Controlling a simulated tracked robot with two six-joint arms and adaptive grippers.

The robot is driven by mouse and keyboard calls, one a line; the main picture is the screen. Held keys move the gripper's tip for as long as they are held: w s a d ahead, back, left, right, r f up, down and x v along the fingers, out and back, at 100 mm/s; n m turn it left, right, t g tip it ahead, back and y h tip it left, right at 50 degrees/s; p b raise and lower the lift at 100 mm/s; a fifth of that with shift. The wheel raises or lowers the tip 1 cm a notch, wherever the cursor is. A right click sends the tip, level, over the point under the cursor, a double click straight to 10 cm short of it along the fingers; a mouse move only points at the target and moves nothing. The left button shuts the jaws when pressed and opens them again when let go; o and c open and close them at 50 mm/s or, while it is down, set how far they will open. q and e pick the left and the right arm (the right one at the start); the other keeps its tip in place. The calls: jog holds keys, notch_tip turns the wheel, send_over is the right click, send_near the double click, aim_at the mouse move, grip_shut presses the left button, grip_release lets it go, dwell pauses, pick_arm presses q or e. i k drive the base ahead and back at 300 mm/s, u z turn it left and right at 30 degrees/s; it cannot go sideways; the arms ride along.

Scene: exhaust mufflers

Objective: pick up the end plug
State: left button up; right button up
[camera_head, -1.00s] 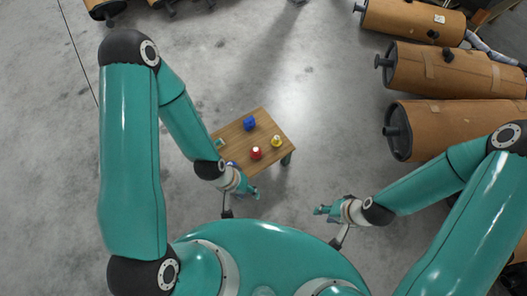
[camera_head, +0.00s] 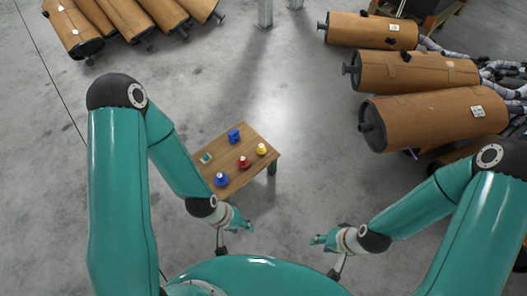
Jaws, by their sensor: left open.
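Several small parts stand on a low wooden table (camera_head: 247,136): a red piece (camera_head: 244,162) with a pale top, a yellow one (camera_head: 262,149), a blue one (camera_head: 221,179), a blue block-like part (camera_head: 234,135) and a small green-and-white item (camera_head: 206,158). I cannot tell which is the end plug. My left gripper (camera_head: 240,222) is open, in front of the table's near side and apart from the parts. My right gripper (camera_head: 317,241) is to the right of it, away from the table; its finger opening is too small to tell.
Large brown mufflers lie in a row at right, the nearest (camera_head: 435,115) well clear of the table. More mufflers (camera_head: 73,28) lie at top left. A grey post (camera_head: 265,14) stands at the top. The concrete floor around the table is open.

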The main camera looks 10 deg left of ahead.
aim_at(261, 150)
jog(key=z, duration=0.05)
jog(key=i, duration=0.9)
jog(key=u, duration=0.1)
